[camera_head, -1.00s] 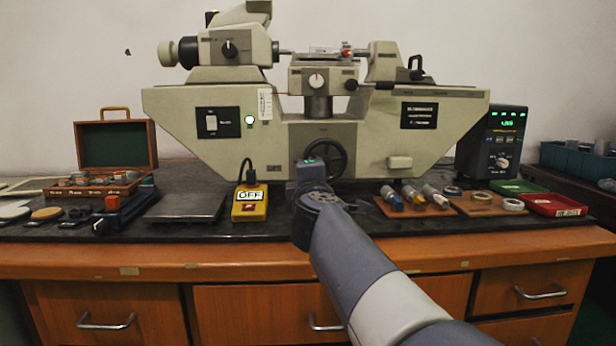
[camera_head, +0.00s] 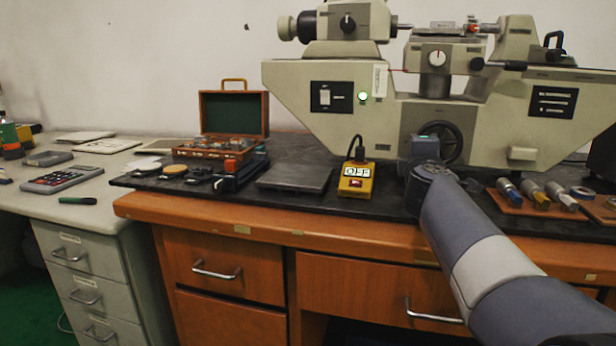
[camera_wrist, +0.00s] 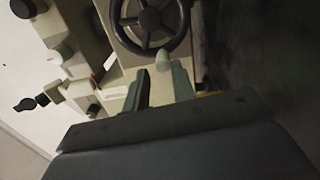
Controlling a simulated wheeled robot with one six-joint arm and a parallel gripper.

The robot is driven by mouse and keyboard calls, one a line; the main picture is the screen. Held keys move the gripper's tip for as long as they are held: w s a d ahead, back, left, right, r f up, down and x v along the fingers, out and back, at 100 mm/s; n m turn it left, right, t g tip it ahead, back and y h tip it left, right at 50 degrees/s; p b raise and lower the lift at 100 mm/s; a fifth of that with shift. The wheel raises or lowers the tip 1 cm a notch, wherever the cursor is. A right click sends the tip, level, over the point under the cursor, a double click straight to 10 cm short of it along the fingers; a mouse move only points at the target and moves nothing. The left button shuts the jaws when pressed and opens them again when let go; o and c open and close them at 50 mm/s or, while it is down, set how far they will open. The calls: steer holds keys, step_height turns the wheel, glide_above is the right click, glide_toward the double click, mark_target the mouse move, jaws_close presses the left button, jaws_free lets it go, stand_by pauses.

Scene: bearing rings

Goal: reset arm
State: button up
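My arm reaches from the lower right toward the measuring machine (camera_head: 490,115) in the head view. Its end stands in front of the machine's handwheel, and my gripper's fingers are hidden there. In the wrist view my gripper (camera_wrist: 162,78) shows two dark fingers with a gap between them and nothing clearly held. The machine's dark handwheel (camera_wrist: 150,18) lies beyond the fingertips. A pale knob (camera_wrist: 162,60) shows between the tips; I cannot tell whether it touches them.
A yellow OFF switch box (camera_head: 356,181), a flat grey plate (camera_head: 294,179) and an open wooden case (camera_head: 234,115) stand left of my arm. Micrometers on a wooden board (camera_head: 535,203) lie to the right. A pale desk (camera_head: 110,185) with a calculator (camera_head: 66,179) is at far left.

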steer(key=shift+w+d+f+n, duration=0.2)
steer(key=shift+w+n, duration=0.15)
steer(key=shift+w, duration=0.3)
steer(key=shift+w+d+f+n, duration=0.1)
steer(key=shift+w+d+n, duration=0.2)
steer(key=shift+w, duration=0.35)
steer(key=shift+a, duration=0.1)
steer(key=shift+r, duration=0.1)
steer(key=s+a+m, duration=0.1)
steer(key=s+a, duration=0.2)
steer(key=s, duration=0.6)
steer(key=x, duration=0.9)
steer(key=shift+w+d+r, duration=0.1)
steer(key=shift+w+d, duration=0.2)
steer(key=shift+s+f+n, duration=0.15)
steer(key=shift+f+n, duration=0.3)
steer(key=shift+n, duration=0.7)
steer(key=shift+p, duration=0.3)
